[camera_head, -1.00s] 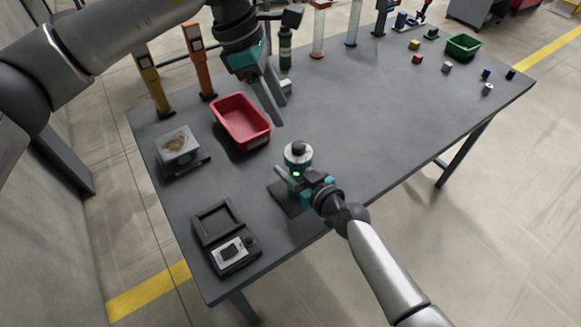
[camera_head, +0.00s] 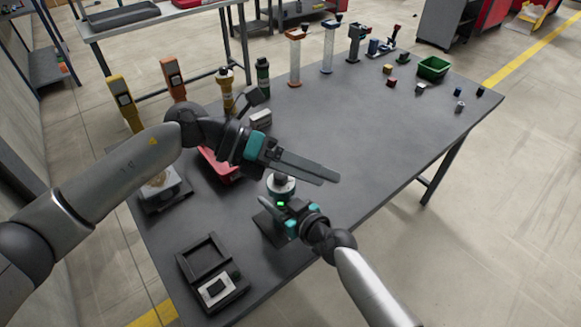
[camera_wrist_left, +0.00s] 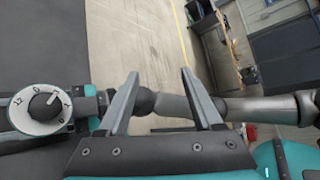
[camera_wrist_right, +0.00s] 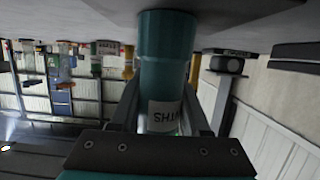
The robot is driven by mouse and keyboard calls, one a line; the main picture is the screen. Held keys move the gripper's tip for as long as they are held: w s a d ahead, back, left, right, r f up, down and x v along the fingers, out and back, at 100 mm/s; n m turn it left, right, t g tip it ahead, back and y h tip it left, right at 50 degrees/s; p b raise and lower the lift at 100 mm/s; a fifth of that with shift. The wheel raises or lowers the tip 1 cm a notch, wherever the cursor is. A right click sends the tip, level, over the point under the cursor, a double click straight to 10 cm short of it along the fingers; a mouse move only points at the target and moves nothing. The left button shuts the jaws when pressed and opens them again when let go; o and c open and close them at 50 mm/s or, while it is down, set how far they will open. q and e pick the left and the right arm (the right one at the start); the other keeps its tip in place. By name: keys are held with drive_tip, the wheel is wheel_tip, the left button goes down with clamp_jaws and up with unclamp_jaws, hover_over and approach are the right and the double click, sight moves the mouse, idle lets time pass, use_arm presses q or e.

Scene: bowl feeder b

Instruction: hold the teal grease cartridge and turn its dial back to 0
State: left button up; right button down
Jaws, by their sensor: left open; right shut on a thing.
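The teal grease cartridge (camera_wrist_right: 167,55) stands upright between the fingers of my right gripper (camera_head: 279,204), which is shut on its body. In the right wrist view its label is partly hidden. Its white-faced dial (camera_wrist_left: 40,108) with a black knob shows at the left edge of the left wrist view. The knob's white mark points up and right, away from the 0; the exact number is too small to tell. The dial top also shows in the head view (camera_head: 281,186). My left gripper (camera_head: 332,176) is open and empty, above and to the side of the dial, apart from it.
A red bin (camera_head: 222,170) is partly hidden behind my left arm. A grey device (camera_head: 160,188) and a black open-framed box (camera_head: 213,279) lie on the left side of the table (camera_head: 370,130). Several bottles and columns stand at the back. The table's middle right is clear.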

use_arm(q)
drive_tip(key=n+h, duration=0.2)
drive_tip(key=n, duration=0.1)
drive_tip(key=n+t+y, duration=0.2)
drive_tip(key=n+t, duration=1.3)
drive_tip(key=n, duration=1.7)
approach(281, 177)
drive_tip(key=w, duration=0.2)
drive_tip(key=x, duration=1.2)
drive_tip(key=shift+s+d+f, duration=0.2)
drive_tip(key=shift+d+f, duration=0.15)
drive_tip(key=shift+f, duration=0.1)
clamp_jaws()
